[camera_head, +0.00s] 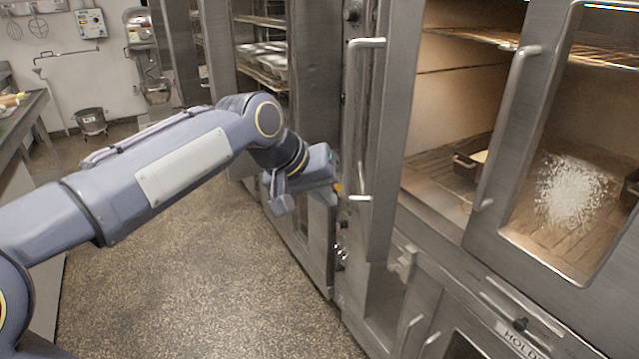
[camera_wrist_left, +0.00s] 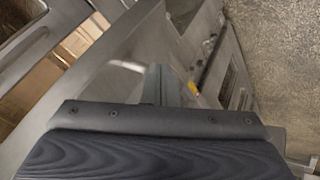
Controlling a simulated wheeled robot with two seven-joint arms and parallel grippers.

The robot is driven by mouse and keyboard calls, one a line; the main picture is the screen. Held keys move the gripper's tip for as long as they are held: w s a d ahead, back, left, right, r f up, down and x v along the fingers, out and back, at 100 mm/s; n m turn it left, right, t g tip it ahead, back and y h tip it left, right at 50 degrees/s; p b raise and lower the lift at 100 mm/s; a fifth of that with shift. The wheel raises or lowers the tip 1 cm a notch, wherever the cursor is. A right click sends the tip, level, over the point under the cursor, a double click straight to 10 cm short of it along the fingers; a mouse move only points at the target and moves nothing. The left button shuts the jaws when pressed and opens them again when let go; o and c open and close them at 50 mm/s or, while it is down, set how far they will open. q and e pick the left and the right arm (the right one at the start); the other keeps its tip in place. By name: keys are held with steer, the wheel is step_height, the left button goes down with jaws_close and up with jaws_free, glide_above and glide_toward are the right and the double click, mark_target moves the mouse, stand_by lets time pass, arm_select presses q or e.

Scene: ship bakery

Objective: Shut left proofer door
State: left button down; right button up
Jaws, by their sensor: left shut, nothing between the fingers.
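The left proofer door (camera_head: 394,130) stands open, seen nearly edge-on in the head view, with its pale bar handle (camera_head: 352,120) on the side facing left. My left gripper (camera_head: 338,187) is shut and empty, close to the lower end of that handle; I cannot tell whether it touches the door. In the wrist view, the shut fingers (camera_wrist_left: 168,86) point toward a grey metal panel, and a blurred pale bar shows beside them. The proofer's interior (camera_head: 455,95) is exposed through the left opening, with wire racks and a dark pan (camera_head: 468,165). My right gripper is out of view.
The right proofer door (camera_head: 485,235) has a glass window and its own handle (camera_head: 505,130). Lower doors with latches (camera_head: 405,262) sit beneath. Another cabinet with loaded racks (camera_head: 262,62) stands behind my arm. The speckled floor (camera_head: 200,290) at left is clear.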

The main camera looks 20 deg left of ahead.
arm_select(q)
steer(key=shift+w+d+f+p, duration=0.15)
steer(key=shift+w+d+f, duration=0.4)
steer(key=shift+d, duration=0.3)
steer(key=shift+w+d+f+p, duration=0.2)
steer(key=shift+w+d+f, duration=0.35)
steer(key=shift+d, duration=0.25)
steer(key=shift+w+d+f+p, duration=0.15)
steer(key=shift+w+d+f, duration=0.4)
steer(key=shift+d, duration=0.3)
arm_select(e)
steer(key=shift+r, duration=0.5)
